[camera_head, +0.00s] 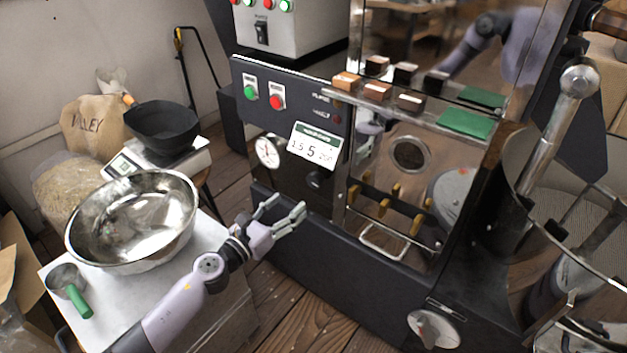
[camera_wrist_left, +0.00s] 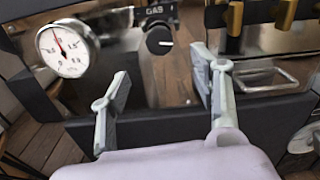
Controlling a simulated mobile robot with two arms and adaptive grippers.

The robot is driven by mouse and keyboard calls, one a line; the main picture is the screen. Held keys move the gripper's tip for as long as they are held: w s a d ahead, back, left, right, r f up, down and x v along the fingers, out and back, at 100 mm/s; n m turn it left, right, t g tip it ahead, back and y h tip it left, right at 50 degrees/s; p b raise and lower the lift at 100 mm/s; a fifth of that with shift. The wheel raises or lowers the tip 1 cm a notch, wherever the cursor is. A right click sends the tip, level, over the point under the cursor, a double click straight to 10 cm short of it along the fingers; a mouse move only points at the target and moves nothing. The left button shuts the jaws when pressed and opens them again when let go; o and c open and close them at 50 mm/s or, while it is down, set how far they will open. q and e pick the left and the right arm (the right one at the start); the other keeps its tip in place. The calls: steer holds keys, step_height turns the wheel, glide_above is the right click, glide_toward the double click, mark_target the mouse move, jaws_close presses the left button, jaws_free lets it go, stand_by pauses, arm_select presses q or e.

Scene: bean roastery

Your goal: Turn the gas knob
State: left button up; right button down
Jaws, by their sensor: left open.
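The gas knob (camera_wrist_left: 159,40) is a round black knob with a white pointer line, under a label reading GAS, in the left wrist view. In the head view the knob (camera_head: 318,178) is small and dark, below the number card. My left gripper (camera_head: 286,205) is open and empty, apart from the knob, below and to its left in the head view. In the left wrist view its two fingers (camera_wrist_left: 161,85) are spread wide, with the knob beyond them and between them in the picture. My right gripper is not in view.
A round white gauge (camera_wrist_left: 66,48) sits left of the knob. Brass handles (camera_head: 390,200) and a wire loop (camera_head: 382,243) are to its right. A steel bowl (camera_head: 135,222) and a green-handled scoop (camera_head: 72,286) stand on the white table at left.

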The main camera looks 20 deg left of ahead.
mark_target(312, 184)
arm_select(q)
steer(key=x, duration=0.5)
steer(key=shift+w+d+r, duration=0.1)
steer(key=shift+w, duration=0.2)
steer(key=x, duration=0.4)
steer(key=shift+b+x, duration=0.3)
steer(key=shift+x, duration=0.55)
steer(key=shift+s, duration=0.1)
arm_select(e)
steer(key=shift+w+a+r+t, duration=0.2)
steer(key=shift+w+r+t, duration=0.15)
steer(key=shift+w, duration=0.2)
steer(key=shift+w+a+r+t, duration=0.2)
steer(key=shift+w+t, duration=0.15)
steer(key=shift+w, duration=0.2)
arm_select(q)
steer(key=c, duration=1.1)
steer(key=shift+c, duration=0.2)
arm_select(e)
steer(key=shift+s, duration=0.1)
